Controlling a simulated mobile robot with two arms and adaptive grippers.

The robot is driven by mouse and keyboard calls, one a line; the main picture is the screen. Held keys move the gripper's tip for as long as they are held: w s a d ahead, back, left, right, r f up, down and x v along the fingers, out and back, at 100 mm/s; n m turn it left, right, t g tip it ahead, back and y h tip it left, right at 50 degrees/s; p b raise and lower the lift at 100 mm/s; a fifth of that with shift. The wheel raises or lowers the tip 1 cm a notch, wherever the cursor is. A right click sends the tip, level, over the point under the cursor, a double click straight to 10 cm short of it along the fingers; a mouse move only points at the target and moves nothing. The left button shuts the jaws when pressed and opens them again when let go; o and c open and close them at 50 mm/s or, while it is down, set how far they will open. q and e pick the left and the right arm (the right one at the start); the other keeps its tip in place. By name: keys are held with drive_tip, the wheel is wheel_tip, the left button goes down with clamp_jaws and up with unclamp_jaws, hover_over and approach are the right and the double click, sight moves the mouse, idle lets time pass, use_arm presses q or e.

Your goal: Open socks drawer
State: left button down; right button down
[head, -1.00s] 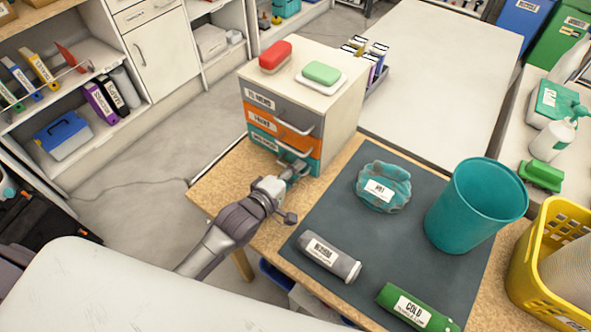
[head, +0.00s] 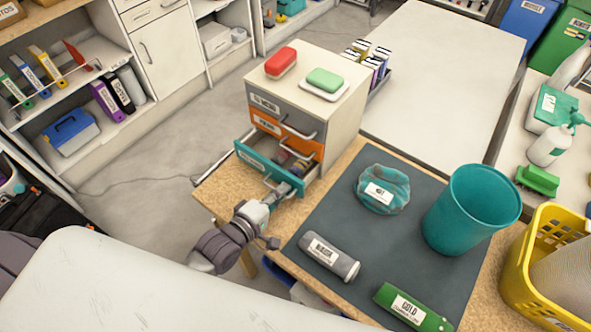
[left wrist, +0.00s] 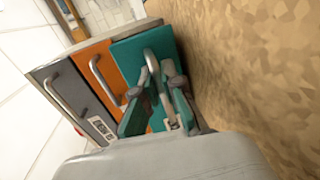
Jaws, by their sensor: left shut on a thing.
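A small drawer unit (head: 340,125) stands on the wooden table, with a grey top drawer (head: 280,115), an orange middle drawer (head: 268,127) and a teal bottom drawer (head: 256,166). The teal drawer is pulled part way out and a few small things show inside; its label is too small to read. My left gripper (head: 283,190) is at the teal drawer's front, shut on its handle. In the left wrist view the pale curved handle (left wrist: 152,64) lies between the fingers (left wrist: 160,92). The grey and orange drawers are closed. My right gripper is not in view.
A red block (head: 281,62) and a green block on a white dish (head: 325,80) sit on the unit.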

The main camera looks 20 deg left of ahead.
use_arm(q)
drive_tip(key=v, duration=0.3)
drive_tip(key=f+p+v, duration=0.1)
drive_tip(key=v, duration=0.2)
drive_tip(key=shift+s+a+f, duration=0.1)
drive_tip(key=shift+s+f, duration=0.1)
drive_tip(key=c, duration=1.6)
unclamp_jaws()
drive_tip(key=shift+o, duration=0.2)
drive_tip(key=v, duration=1.2)
